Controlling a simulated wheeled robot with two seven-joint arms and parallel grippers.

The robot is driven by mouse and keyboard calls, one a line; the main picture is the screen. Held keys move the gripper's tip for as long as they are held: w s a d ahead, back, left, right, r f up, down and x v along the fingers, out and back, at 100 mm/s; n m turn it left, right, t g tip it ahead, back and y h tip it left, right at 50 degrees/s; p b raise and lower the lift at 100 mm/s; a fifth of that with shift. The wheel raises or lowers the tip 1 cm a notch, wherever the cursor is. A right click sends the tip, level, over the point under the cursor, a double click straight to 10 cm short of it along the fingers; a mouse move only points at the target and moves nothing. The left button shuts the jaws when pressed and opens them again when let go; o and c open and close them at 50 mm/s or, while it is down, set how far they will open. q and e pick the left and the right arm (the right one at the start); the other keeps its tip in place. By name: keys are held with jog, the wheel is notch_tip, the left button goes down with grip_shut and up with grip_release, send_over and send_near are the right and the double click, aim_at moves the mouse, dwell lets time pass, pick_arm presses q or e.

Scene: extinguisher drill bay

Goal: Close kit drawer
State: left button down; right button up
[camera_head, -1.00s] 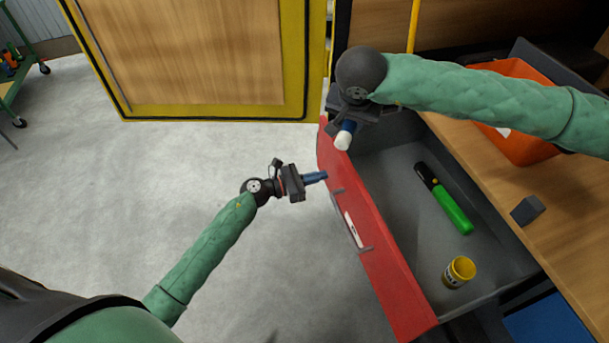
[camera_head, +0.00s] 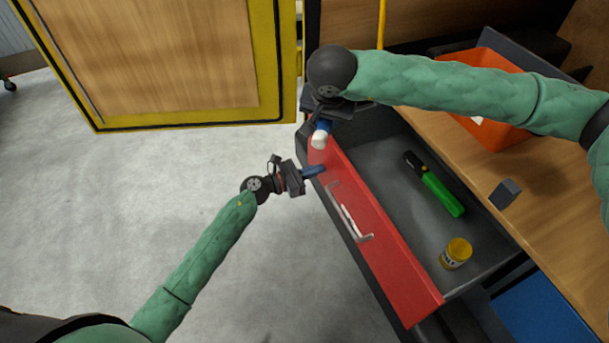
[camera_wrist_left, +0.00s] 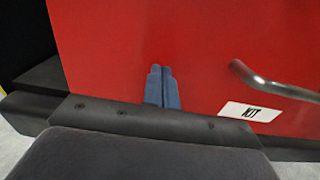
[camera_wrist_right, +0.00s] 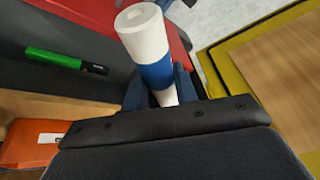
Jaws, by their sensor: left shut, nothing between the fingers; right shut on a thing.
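The kit drawer stands open, its red front (camera_head: 385,245) facing the floor side. A metal handle (camera_head: 342,212) and a white KIT label (camera_wrist_left: 252,111) are on that front. My left gripper (camera_head: 316,171) is shut and empty, its blue fingers against or very near the red front, beside the handle. The left wrist view shows its closed fingertips (camera_wrist_left: 162,75) over the red panel. My right gripper (camera_wrist_right: 160,90) is shut on a white and blue cylinder (camera_wrist_right: 145,35), held above the drawer's far front corner.
The wooden worktop (camera_head: 450,135) holds an orange bin (camera_head: 490,100) and a grey block (camera_head: 505,192). A yellow-framed wooden panel (camera_head: 150,60) stands behind. Floor at left is clear.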

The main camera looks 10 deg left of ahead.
pick_arm(q)
jog(key=b+x, duration=0.5)
jog(key=x, duration=1.9)
jog(key=shift+d+r, duration=0.15)
jog(key=shift+r, duration=0.05)
jog(key=shift+w+r, duration=0.1)
jog(key=shift+r, duration=0.05)
